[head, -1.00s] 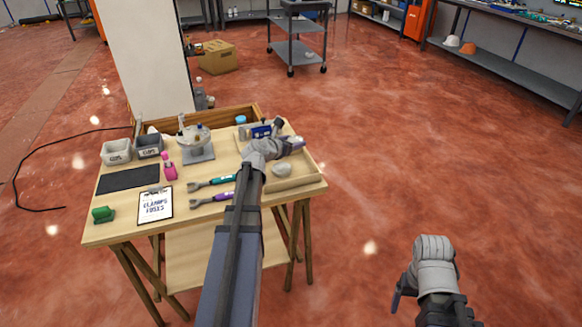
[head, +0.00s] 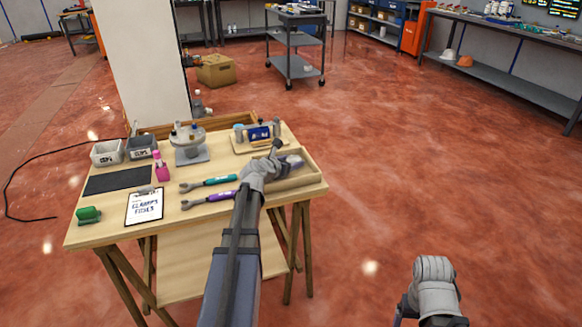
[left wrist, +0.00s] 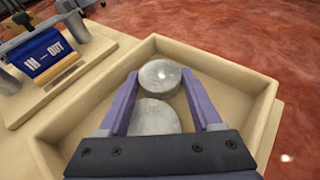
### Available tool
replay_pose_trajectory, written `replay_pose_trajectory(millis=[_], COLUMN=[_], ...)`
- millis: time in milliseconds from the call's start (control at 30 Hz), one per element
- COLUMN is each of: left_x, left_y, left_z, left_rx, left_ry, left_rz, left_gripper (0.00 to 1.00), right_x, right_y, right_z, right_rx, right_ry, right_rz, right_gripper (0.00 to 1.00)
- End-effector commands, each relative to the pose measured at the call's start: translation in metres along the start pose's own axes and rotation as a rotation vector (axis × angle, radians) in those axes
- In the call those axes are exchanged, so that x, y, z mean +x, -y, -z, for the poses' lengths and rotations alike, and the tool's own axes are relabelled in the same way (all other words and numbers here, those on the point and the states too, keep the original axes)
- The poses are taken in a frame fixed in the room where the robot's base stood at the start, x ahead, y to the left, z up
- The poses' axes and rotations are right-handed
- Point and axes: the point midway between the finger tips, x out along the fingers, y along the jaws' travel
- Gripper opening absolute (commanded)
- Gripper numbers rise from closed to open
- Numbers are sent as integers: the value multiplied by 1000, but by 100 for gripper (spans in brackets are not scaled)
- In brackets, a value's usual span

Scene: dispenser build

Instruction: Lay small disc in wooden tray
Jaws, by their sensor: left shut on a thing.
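The wooden tray (head: 318,183) is at the table's right front corner; its raised wall (left wrist: 228,70) also shows in the left wrist view. My left gripper (head: 294,162) is low over the tray, its purple fingers (left wrist: 161,80) closed around a small grey metal disc (left wrist: 160,76) at the tips. A second grey disc (left wrist: 154,117) is in the tray, nearer the palm and partly hidden by it. I cannot tell whether the held disc touches the tray floor. My right gripper (head: 402,308) hangs off the table at lower right, its jaws mostly hidden.
Left of the tray are a purple-handled tool (head: 212,199), a teal-handled tool (head: 212,183) and a clipboard (head: 145,208). An IN–OUT block (left wrist: 45,55) stands on a board behind the tray.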

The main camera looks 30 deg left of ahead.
Motion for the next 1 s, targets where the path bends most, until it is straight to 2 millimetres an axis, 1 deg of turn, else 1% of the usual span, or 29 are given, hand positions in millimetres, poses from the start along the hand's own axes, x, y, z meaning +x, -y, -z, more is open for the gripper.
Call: replay_pose_trajectory(millis=[167,300,333,567,600,800,900,1000], left_x=[-1,1,1,0,0,0,-2,-17], left_y=[0,0,0,0,0,0,0,0], left_z=[-2,2,2,1,1,1,-4,-3], left_rx=[-1,-1,0,0,0,0,0,-1], left_ry=[1,1,0,0,0,0,0,0], left_rz=[-1,0,0,0,0,0,0,-2], left_gripper=[0,0,68,94,96,96,96,96], right_x=[-2,3,2,1,1,1,-4,-10], right_y=[0,0,0,0,0,0,0,-1], right_z=[0,0,0,0,0,0,0,-1], right_rx=[0,0,0,0,0,0,0,0], right_ry=[0,0,0,0,0,0,0,0], right_rz=[0,0,0,0,0,0,0,0], right_gripper=[84,84,84,84,84,84,84,84])
